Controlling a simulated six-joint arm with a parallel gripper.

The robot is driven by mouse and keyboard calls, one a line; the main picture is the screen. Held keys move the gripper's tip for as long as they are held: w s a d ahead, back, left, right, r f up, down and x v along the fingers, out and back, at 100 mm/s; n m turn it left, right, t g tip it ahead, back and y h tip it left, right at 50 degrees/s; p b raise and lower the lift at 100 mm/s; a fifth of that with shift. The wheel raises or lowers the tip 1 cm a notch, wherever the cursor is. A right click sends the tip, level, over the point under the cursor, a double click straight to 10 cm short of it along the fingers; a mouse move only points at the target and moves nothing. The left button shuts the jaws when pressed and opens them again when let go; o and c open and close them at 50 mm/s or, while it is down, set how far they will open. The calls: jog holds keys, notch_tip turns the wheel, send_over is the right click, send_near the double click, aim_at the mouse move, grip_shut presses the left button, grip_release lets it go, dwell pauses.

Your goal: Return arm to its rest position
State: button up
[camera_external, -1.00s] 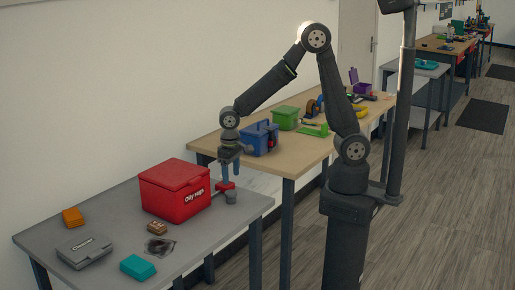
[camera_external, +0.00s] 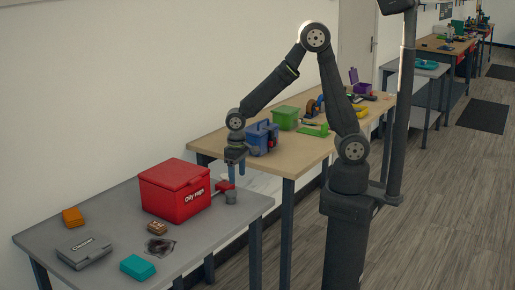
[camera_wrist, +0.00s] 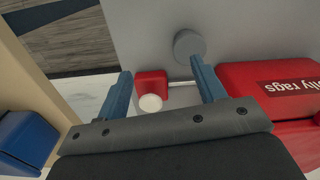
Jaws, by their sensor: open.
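My gripper (camera_external: 237,170) hangs from my bent arm above the back right corner of the grey table (camera_external: 110,215). Its two blue fingers point down and are apart with nothing between them. In the wrist view my gripper (camera_wrist: 165,85) is open above a small red piece with a white round spot (camera_wrist: 150,88) and a grey round piece (camera_wrist: 189,45). The red piece (camera_external: 224,186) and the grey piece (camera_external: 231,197) sit on the table beside the red "Oily rags" box (camera_external: 175,190). The fingertips appear above them and apart from them.
An orange block (camera_external: 73,217), a grey case (camera_external: 84,250), a teal box (camera_external: 138,267) and small items lie on the grey table. A wooden table (camera_external: 285,155) behind holds a blue caddy (camera_external: 262,137) and a green box (camera_external: 286,118). The caddy is close to my wrist.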

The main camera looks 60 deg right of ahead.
jog(key=d+r, duration=0.4)
jog(key=d, duration=0.3)
notch_tip(320, 180, up, 10)
jog(key=w+d+f, duration=0.1)
jog(key=w+d+m, duration=0.3)
jog(key=d, duration=0.5)
jog(key=w+d+m, duration=0.2)
jog(key=w+d, duration=0.2)
jog(key=d, duration=0.4)
jog(key=shift+d+r+m, duration=0.3)
jog(key=shift+d+m, duration=0.05)
jog(key=shift+m, duration=0.05)
jog(key=shift+o, duration=0.6)
